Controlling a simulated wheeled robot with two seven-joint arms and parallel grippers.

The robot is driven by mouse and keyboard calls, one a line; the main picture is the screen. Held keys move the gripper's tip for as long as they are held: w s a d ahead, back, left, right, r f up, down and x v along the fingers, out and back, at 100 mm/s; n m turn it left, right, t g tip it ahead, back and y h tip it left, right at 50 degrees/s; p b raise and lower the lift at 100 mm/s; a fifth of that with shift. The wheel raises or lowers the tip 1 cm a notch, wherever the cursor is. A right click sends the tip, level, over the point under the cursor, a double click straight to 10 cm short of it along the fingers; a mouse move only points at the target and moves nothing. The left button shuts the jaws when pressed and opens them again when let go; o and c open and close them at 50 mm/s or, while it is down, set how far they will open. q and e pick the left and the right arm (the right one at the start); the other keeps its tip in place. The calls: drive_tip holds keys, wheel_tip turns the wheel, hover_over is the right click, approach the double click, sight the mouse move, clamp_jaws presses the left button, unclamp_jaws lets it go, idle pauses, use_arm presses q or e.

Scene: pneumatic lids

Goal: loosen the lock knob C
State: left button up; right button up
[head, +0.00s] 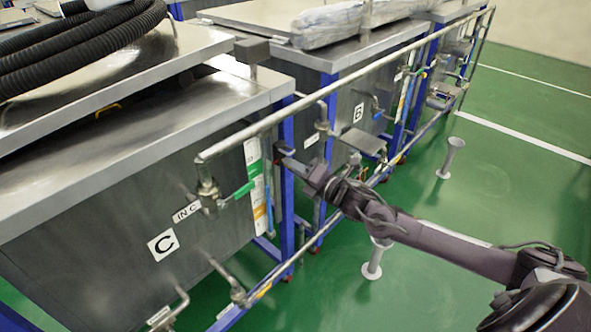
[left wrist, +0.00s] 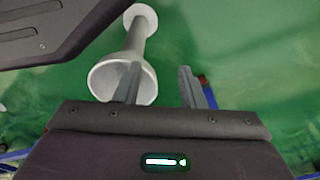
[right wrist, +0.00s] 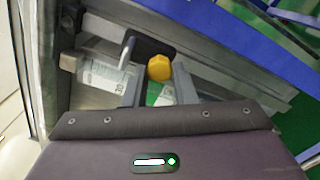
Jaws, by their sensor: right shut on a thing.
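A yellow knob (right wrist: 159,67), which I take to be lock knob C, shows in the right wrist view between the fingers of my right gripper (right wrist: 156,80). The gripper is shut on it. In the head view my right gripper (head: 284,156) reaches the blue post beside the tank marked C (head: 110,245); the knob is hidden there. My left gripper (left wrist: 160,85) shows only in the left wrist view. Its fingers are apart with nothing between them, above the green floor.
A metal pipe rail (head: 300,108) runs along the tank fronts. A valve with a green handle (head: 243,190) sticks out near the IN C label. Grey posts (head: 375,262) stand on the floor; one flared grey post (left wrist: 135,50) lies behind a left finger. Open floor lies to the right.

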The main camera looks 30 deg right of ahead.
use_arm(q)
drive_tip(key=shift+w+r, duration=0.1)
drive_tip(key=shift+w, duration=0.05)
idle(0.4)
use_arm(e)
drive_tip(key=o, duration=1)
drive_tip(key=shift+s, duration=0.1)
use_arm(q)
drive_tip(key=shift+s+a+f+p, duration=0.15)
drive_tip(key=shift+s+f+p, duration=0.25)
drive_tip(key=shift+s, duration=0.35)
use_arm(e)
drive_tip(key=shift+v, duration=3.85)
use_arm(q)
drive_tip(key=shift+w+r, duration=0.1)
drive_tip(key=shift+w, duration=0.15)
